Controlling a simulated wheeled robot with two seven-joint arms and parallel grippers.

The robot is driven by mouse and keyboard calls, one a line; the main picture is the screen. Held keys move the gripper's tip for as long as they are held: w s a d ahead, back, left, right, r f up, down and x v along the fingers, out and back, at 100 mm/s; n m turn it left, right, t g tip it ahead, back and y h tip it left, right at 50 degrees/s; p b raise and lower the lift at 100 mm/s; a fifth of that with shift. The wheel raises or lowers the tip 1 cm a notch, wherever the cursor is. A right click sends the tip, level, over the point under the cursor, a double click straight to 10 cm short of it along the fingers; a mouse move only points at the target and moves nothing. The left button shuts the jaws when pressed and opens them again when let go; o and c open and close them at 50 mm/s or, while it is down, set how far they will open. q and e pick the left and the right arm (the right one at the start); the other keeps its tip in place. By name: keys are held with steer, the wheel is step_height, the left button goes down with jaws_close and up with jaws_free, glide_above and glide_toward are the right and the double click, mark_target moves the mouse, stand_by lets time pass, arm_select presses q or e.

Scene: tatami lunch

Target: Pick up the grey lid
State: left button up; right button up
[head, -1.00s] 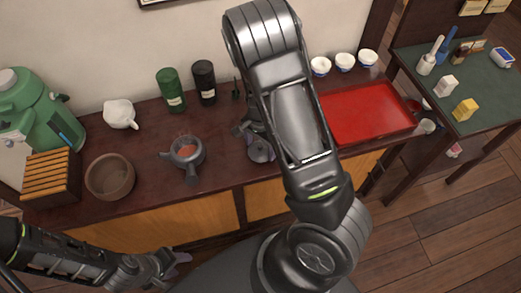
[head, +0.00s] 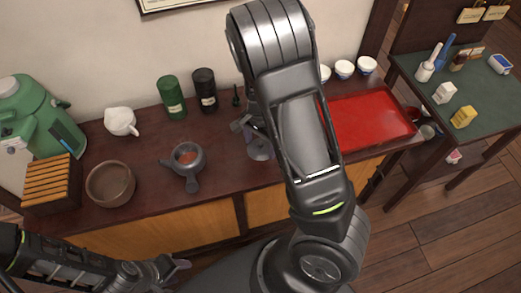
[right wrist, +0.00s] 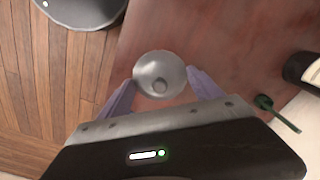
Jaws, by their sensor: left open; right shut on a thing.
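The grey lid (head: 260,151) is a small round disc with a knob, at the counter's front edge left of the red tray, partly hidden by my right arm. My right gripper (head: 248,130) is shut on it. In the right wrist view the lid (right wrist: 160,66) sits between the two purple fingertips of my right gripper (right wrist: 162,84). I cannot tell whether it touches the counter. The open grey teapot (head: 187,174), with reddish contents, stands to the left of the lid. My left gripper (head: 176,270) is open and empty, low in front of the counter.
A red tray (head: 372,118) lies right of my right arm, with white-blue cups (head: 345,69) behind it. Green (head: 171,98) and black (head: 205,90) canisters stand at the back. A brown bowl (head: 110,184) is at the left. The counter between teapot and canisters is clear.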

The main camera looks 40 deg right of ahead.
mark_target(261, 143)
step_height(261, 143, up, 4)
steer(key=shift+r, duration=0.25)
stand_by(0.5)
